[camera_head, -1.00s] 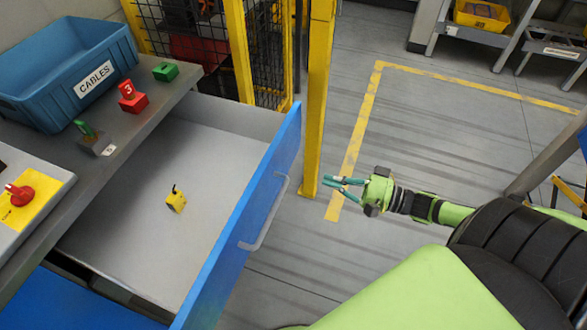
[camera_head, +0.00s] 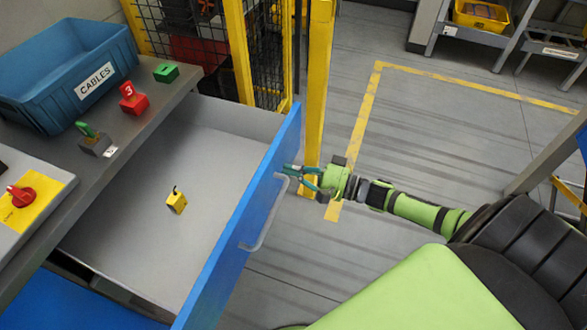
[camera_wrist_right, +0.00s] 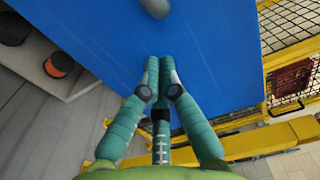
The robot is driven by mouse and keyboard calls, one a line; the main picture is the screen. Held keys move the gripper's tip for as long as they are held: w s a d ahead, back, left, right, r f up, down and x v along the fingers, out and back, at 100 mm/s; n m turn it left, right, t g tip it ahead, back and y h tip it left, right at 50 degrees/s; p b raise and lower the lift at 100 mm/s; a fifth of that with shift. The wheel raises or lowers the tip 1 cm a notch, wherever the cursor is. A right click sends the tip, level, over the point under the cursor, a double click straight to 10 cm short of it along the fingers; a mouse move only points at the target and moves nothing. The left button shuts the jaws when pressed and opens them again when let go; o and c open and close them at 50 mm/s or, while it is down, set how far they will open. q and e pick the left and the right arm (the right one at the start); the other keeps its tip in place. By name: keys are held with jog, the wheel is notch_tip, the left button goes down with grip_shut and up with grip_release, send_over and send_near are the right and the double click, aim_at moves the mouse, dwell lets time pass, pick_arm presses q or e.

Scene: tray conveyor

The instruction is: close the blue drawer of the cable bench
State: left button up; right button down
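The blue drawer (camera_head: 235,230) of the cable bench (camera_head: 150,115) is pulled well out, its grey inside open to view. A grey bar handle (camera_head: 266,215) is on its blue front; an end of the handle shows in the right wrist view (camera_wrist_right: 155,7). My right gripper (camera_head: 290,171) is shut and empty, with its fingertips together in the right wrist view (camera_wrist_right: 159,62). It points at the drawer front, near the handle's far end. I cannot tell whether the tips touch the front. My left gripper is not in view.
A yellow post (camera_head: 317,90) stands close beyond my right gripper. Floor right of the drawer is clear.

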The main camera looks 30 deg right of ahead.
jog(key=shift+w, duration=0.1)
pick_arm(q)
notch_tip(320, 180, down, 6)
jog(key=b, duration=0.6)
pick_arm(e)
jog(key=x, duration=2.2)
jog(key=shift+w+a+f, duration=0.1)
jog(key=shift+w+a, duration=0.05)
jog(key=shift+a, duration=0.05)
jog(key=b+x, duration=0.1)
jog(key=x, duration=0.2)
jog(key=shift+w+a, duration=0.15)
jog(key=b+x, duration=0.1)
jog(key=x, duration=0.3)
jog(key=shift+b, duration=0.35)
jog(key=shift+w, duration=0.1)
jog(key=shift+a+r, duration=0.1)
jog(key=shift+r, duration=0.3)
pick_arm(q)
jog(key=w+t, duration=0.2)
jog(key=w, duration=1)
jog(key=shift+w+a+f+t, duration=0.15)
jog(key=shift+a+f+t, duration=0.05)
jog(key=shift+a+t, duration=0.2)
